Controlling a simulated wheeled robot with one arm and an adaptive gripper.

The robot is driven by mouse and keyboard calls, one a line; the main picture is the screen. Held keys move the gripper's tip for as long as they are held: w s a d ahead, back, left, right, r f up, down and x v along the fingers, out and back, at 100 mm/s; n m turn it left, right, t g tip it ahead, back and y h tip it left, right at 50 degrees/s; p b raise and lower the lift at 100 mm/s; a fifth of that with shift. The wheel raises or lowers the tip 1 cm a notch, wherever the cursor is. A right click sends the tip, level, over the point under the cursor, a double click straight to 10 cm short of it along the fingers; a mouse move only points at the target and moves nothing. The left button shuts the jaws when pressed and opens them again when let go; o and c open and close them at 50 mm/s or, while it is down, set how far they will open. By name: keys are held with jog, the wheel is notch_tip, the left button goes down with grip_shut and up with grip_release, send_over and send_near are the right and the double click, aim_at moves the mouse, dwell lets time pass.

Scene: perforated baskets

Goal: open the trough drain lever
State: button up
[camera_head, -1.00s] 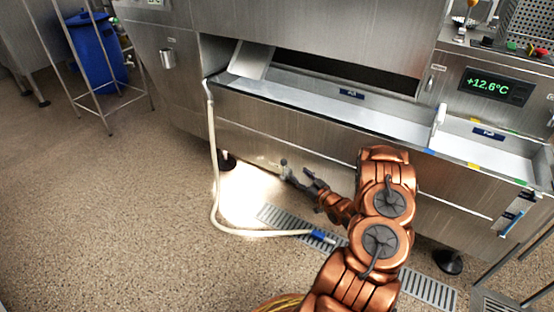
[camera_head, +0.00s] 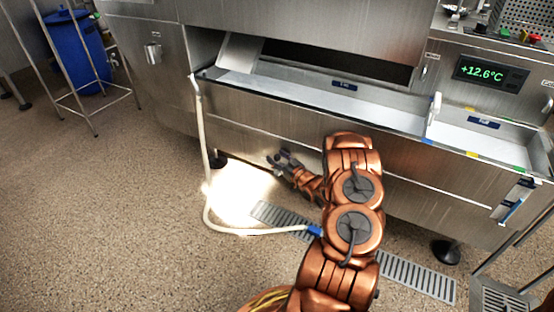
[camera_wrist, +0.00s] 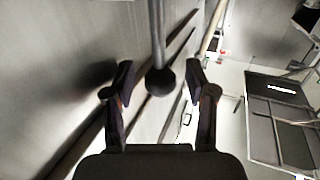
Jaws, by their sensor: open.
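The drain lever (camera_wrist: 158,35) shows in the wrist view as a straight metal rod ending in a dark round knob (camera_wrist: 160,81). My gripper (camera_wrist: 159,76) is open, with one finger on each side of the knob. Gaps show between the knob and both fingers in this view; its depth relative to the fingertips is hard to tell. In the head view my gripper (camera_head: 279,158) is low at the front panel of the steel trough (camera_head: 300,92). The lever is too small there to separate clearly from the fingers.
A pale hose (camera_head: 203,140) hangs from the trough's left end and runs along the floor to a blue nozzle (camera_head: 314,231). A floor grate (camera_head: 420,280) lies under my arm. A blue bin (camera_head: 82,50) and wire stand are at upper left. Open floor lies left.

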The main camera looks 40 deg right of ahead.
jog(key=shift+c, duration=0.3)
grip_shut()
dwell(0.5)
